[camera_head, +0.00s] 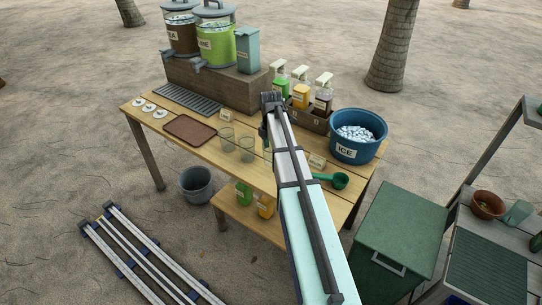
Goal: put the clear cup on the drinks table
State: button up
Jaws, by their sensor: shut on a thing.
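The drinks table (205,145) is a light wooden table with a lower shelf. Two clear cups show upright at its middle, a left one (226,138) and a right one (247,150). My arm reaches in from the bottom over the table. My gripper (265,137) is small and dark beneath the arm's far end, just right of the right cup, and partly hidden by the arm. It is shut on a clear cup, seemingly the right one, but its fingers and contact are hard to see. I cannot tell whether that cup touches the tabletop.
A brown tray (189,129) lies left of the cups. Drink dispensers (215,45) stand on a wooden riser behind. A blue ice tub (358,138) and green scoop (339,180) are at right. A green bin (402,225) stands in front; a grey bucket (196,184) is on the sand.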

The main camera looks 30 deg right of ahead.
aim_at(271, 157)
jog(key=shift+f+p, duration=0.35)
jog(key=shift+f, duration=1.75)
jog(key=shift+f, duration=0.15)
jog(key=o, duration=1.1)
notch_tip(271, 157, up, 12)
jog(key=b, duration=0.2)
jog(key=shift+r+b, duration=0.2)
jog(key=shift+b, duration=0.2)
